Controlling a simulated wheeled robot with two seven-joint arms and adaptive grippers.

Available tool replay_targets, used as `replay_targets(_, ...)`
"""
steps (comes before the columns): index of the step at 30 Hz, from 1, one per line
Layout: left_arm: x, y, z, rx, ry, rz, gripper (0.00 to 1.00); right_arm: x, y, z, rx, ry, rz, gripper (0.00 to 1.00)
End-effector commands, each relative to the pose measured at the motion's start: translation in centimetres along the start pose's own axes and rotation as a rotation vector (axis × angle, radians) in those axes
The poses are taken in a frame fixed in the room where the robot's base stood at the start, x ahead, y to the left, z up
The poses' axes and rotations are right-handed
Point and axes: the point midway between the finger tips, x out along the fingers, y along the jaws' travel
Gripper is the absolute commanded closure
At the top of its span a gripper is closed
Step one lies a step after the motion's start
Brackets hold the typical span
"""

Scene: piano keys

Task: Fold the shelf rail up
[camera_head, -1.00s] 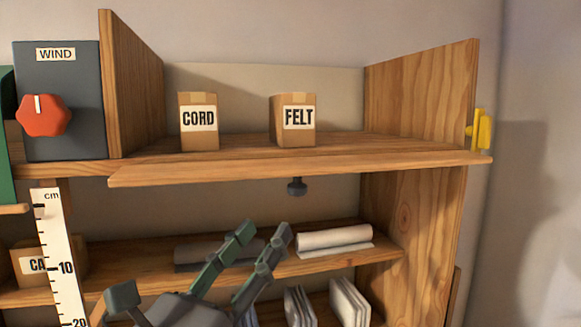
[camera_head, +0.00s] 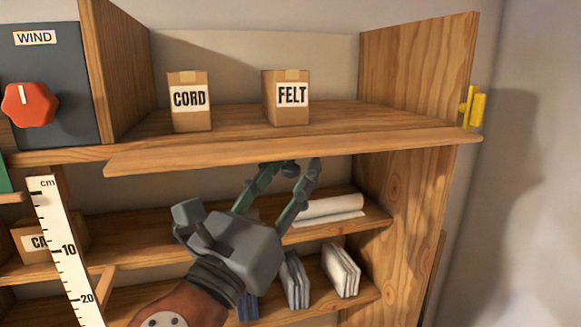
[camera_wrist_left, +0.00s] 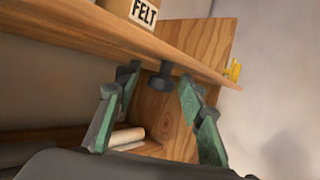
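The wooden shelf rail (camera_head: 300,150) lies folded out, roughly flat, along the front of the upper shelf. A dark round knob (camera_wrist_left: 160,80) hangs from its underside; in the head view its top (camera_head: 291,166) shows just under the rail. My left gripper (camera_head: 288,172) is below the rail, open and empty. In the left wrist view its green-padded fingers (camera_wrist_left: 160,88) appear on either side of the knob, with gaps on both sides. I cannot tell whether the fingertips reach its depth. My right gripper is not in view.
Boxes marked CORD (camera_head: 189,100) and FELT (camera_head: 287,97) stand on the upper shelf behind the rail. A yellow latch (camera_head: 474,107) is on the right side panel. A lower shelf holds a white roll (camera_head: 328,209). A cm ruler (camera_head: 68,245) stands left.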

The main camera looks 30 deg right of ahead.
Motion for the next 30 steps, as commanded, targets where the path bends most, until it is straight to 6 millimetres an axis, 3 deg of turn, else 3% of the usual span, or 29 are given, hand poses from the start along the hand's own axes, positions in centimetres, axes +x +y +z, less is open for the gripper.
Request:
replay_targets(4, -0.03, 0.01, -0.05, 0.0, 0.0, 0.0, 0.64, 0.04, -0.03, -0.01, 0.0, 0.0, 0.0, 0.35)
replay_targets(20, -0.04, 0.04, 0.0, 0.0, 0.0, 0.001, 1.0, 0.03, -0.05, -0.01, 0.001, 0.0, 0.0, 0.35)
replay_targets(30, -0.04, -0.14, 0.38, -0.023, 0.025, 0.009, 1.0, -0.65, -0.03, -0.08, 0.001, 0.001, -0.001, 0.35)
